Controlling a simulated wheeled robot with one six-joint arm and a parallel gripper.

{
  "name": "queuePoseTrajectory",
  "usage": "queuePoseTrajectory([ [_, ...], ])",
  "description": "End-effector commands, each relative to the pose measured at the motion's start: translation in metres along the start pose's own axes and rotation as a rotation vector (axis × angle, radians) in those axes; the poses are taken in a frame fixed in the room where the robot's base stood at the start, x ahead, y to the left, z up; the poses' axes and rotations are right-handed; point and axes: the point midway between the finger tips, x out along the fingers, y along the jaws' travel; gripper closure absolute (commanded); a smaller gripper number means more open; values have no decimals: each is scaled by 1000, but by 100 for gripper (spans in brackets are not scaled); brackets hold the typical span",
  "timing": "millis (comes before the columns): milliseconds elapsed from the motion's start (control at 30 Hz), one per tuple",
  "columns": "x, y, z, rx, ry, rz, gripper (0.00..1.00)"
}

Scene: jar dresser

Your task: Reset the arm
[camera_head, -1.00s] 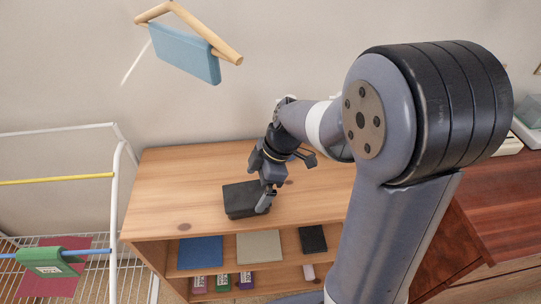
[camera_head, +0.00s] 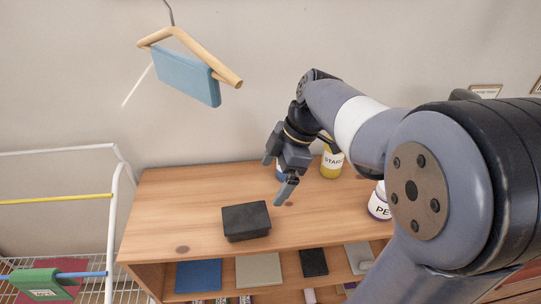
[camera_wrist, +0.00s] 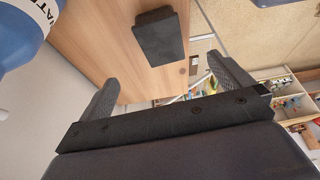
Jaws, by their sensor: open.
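My gripper (camera_head: 279,172) is open and empty, above the wooden dresser top (camera_head: 190,205). It is up and to the right of a dark box (camera_head: 246,221) that lies on the dresser, apart from it. In the wrist view my gripper's two fingers (camera_wrist: 168,85) are spread wide, and the dark box (camera_wrist: 160,36) shows beyond them on the wood. My arm reaches in from the right and hides part of the dresser.
A yellow-labelled jar (camera_head: 331,164), a blue jar (camera_wrist: 22,30) and a white-and-purple jar (camera_head: 378,203) stand close to my arm. A hanger with a blue cloth (camera_head: 187,77) hangs at upper left. A white rack (camera_head: 112,215) stands left. Shelves hold flat folded pieces (camera_head: 199,275).

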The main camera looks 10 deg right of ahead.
Motion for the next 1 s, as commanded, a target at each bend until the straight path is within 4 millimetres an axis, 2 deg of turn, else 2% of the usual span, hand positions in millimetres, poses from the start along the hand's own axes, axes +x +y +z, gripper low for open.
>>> queuePoseTrajectory([
  [200,2,0,0,0,0,-1,1],
  [367,18,0,0,0,1,-4,1],
  [900,124,-1,2,-1,0,-4,1],
  [1000,132,0,4,-1,0,1,1],
])
